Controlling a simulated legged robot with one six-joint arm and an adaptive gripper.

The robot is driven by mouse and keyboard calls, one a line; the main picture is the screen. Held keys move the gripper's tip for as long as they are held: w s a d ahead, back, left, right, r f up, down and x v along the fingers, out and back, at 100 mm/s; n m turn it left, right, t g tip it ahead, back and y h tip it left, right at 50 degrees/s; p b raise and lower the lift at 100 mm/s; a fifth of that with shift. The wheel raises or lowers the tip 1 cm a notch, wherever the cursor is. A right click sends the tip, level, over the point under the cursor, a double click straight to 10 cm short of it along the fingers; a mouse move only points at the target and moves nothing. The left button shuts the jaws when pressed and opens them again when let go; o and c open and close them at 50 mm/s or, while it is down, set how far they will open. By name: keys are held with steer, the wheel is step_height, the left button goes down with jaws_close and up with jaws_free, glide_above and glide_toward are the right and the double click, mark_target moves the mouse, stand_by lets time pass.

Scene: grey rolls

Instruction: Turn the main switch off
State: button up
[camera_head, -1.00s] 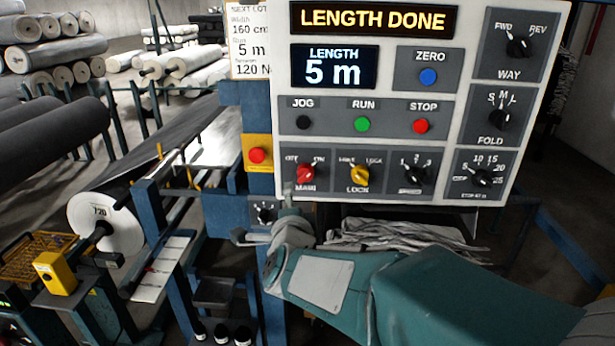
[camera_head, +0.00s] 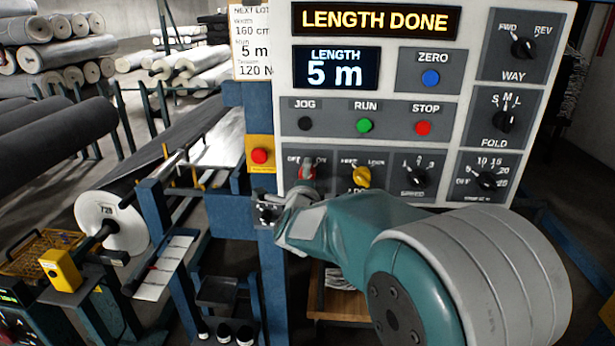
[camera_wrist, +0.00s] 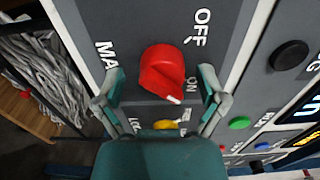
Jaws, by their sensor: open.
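The main switch is a red rotary knob (camera_wrist: 163,72) with a white pointer mark. In the wrist view its pointer is toward the ON label, with OFF printed at the upper right. My gripper (camera_wrist: 166,82) is open, with one finger on each side of the knob; I cannot tell whether either finger touches it. In the head view the knob (camera_head: 307,172) is partly hidden by my gripper (camera_head: 300,190), which is in front of the lower left of the control panel (camera_head: 390,80). The panel display reads LENGTH DONE.
The yellow lock knob (camera_head: 361,177) is close to the right of the main switch. A red button on a yellow plate (camera_head: 260,156) is to the left, and a small dark selector (camera_head: 266,213) lies below it. JOG, RUN and STOP buttons are above.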

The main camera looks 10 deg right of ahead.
steer(key=shift+w+a, duration=0.15)
steer(key=shift+c, duration=1.3)
steer(key=shift+a, duration=0.1)
steer(key=c, duration=0.9)
